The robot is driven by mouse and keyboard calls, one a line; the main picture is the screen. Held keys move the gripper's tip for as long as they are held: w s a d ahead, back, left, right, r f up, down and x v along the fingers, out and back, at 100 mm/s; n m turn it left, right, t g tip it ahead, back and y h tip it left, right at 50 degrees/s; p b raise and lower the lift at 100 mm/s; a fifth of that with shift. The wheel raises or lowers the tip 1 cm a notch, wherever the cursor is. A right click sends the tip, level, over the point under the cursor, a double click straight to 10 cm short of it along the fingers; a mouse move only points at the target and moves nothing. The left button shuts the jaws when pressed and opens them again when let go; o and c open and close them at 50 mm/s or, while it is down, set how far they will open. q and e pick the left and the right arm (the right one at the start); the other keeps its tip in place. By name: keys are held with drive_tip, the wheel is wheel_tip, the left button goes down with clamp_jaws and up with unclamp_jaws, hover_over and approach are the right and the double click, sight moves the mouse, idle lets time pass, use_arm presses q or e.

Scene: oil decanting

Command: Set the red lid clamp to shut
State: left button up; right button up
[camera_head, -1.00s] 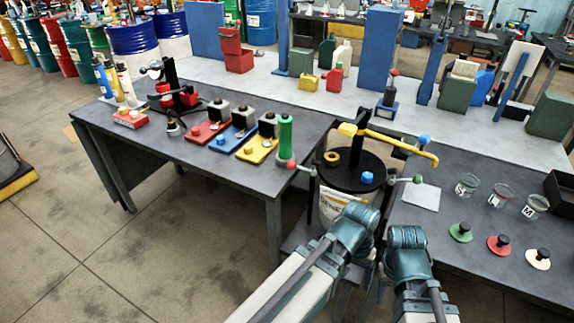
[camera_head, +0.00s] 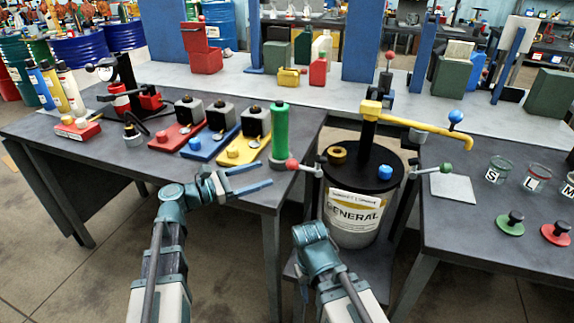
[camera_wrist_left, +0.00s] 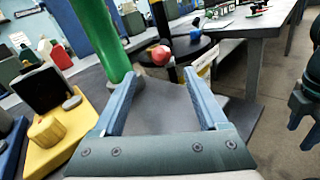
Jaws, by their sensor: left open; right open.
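The red lid clamp (camera_head: 292,164) is a lever with a red ball on the left rim of the black lid (camera_head: 350,178) of the GENERAL drum (camera_head: 354,222). The lever sticks outward to the left. My left gripper (camera_head: 262,175) is open and empty, left of the red ball, with its fingers pointing towards it. In the left wrist view, the red ball (camera_wrist_left: 160,55) shows beyond and between the open fingertips (camera_wrist_left: 162,78), apart from them. My right gripper is low in front of the drum; its fingers (camera_wrist_left: 302,125) show partly at the right edge of the left wrist view.
A green cylinder (camera_head: 279,132) stands on the left table's corner, close beside my left gripper. The yellow block (camera_head: 243,151) is behind it. A green-balled lever (camera_head: 445,168) is on the lid's right side.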

use_arm(q)
drive_tip(key=x, duration=1.4)
drive_tip(key=shift+s, duration=0.1)
clamp_jaws()
idle(1.1)
